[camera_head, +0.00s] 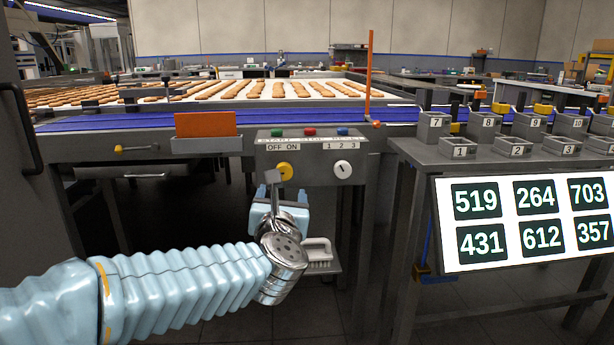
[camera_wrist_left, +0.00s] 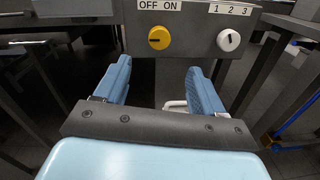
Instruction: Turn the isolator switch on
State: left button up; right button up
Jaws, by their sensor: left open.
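The isolator switch is a round yellow knob (camera_head: 285,171) on the front of the grey control panel (camera_head: 315,170), under an OFF ON label. In the left wrist view the yellow knob (camera_wrist_left: 159,38) shows a dark mark running sideways on its left half, toward the OFF side. My left gripper (camera_head: 279,195) is just below and in front of the knob in the head view. In the left wrist view my gripper (camera_wrist_left: 160,80) has its two blue fingers wide apart with nothing between them, and the knob is beyond the tips, apart from them. My right gripper is not in view.
A white knob (camera_head: 343,169) under a 1 2 3 label sits right of the yellow one. Green, red and blue buttons (camera_head: 309,132) top the panel. A white handle (camera_head: 318,251) is below. An orange card (camera_head: 206,125) stands left; a number board (camera_head: 525,222) is at right.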

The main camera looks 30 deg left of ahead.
aim_at(284, 173)
pick_arm(q)
jog(key=p+x, duration=0.1)
jog(key=x, duration=1.2)
jog(key=shift+p, duration=0.4)
jog(key=c, duration=1)
jog(key=shift+c, duration=0.2)
